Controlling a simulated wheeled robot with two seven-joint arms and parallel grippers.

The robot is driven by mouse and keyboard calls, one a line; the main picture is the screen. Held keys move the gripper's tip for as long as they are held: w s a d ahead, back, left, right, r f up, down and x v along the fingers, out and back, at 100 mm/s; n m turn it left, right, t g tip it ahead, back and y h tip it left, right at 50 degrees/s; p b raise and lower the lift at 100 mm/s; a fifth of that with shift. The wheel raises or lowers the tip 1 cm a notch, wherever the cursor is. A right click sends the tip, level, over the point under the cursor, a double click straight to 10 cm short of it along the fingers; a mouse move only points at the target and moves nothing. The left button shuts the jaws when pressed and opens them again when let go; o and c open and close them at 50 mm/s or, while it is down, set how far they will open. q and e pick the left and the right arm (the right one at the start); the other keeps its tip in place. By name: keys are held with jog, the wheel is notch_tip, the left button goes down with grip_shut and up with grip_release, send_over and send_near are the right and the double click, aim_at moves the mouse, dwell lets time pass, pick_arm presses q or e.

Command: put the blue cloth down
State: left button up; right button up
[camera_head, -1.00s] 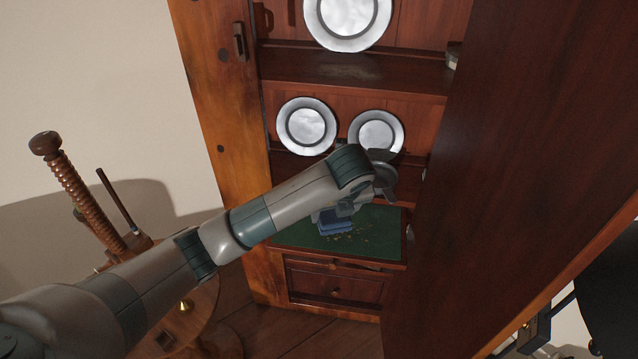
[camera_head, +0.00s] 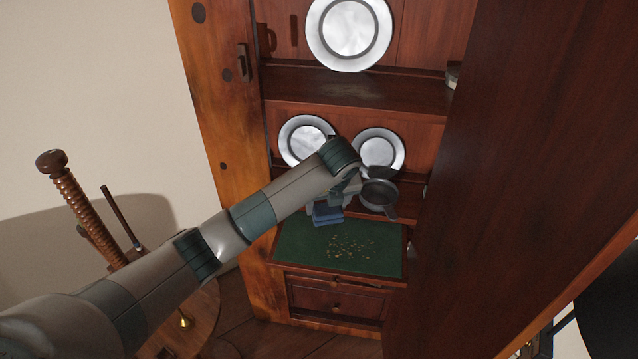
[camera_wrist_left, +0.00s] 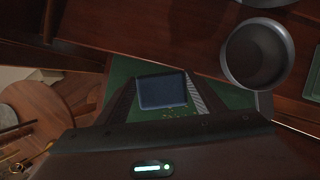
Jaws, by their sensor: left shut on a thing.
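The blue cloth (camera_head: 327,214) is a small folded pad at the end of my left arm, over the rear left part of the green surface. My left gripper (camera_head: 331,203) is shut on it; the arm and wrist partly hide the fingers. In the left wrist view the cloth (camera_wrist_left: 161,90) shows dark blue between the two fingers of the gripper (camera_wrist_left: 160,96), with green surface around it. I cannot tell the exact gap between cloth and surface. My right gripper is not in view.
The green surface (camera_head: 300,246) has scattered crumbs (camera_head: 348,246) and a mostly bare front. A grey pan-like vessel (camera_head: 379,192) is close right of my wrist; it also shows in the wrist view (camera_wrist_left: 257,54). Pewter plates (camera_head: 306,139) stand behind. A wooden door (camera_head: 520,130) bounds the right.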

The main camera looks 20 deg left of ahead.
pick_arm(q)
jog(key=w+a, duration=0.2)
jog(key=w, duration=0.1)
jog(key=w+a, duration=0.1)
jog(key=w, duration=0.1)
jog(key=shift+w+p, duration=0.2)
jog(key=shift+p, duration=0.1)
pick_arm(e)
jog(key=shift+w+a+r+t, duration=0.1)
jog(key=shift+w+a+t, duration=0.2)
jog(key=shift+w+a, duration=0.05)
pick_arm(q)
jog(key=shift+w+a, duration=0.4)
jog(key=shift+w, duration=0.3)
jog(key=shift+w+a, duration=0.35)
jog(key=shift+w, duration=0.3)
jog(key=shift+w+f+p, duration=0.1)
jog(key=shift+f+p, duration=0.3)
jog(key=shift+f, duration=0.2)
jog(key=shift+a+f, duration=0.1)
jog(key=shift+f, duration=0.05)
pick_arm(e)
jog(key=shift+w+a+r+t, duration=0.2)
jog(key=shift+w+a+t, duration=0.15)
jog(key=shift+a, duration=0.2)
pick_arm(q)
jog(key=shift+f, duration=0.15)
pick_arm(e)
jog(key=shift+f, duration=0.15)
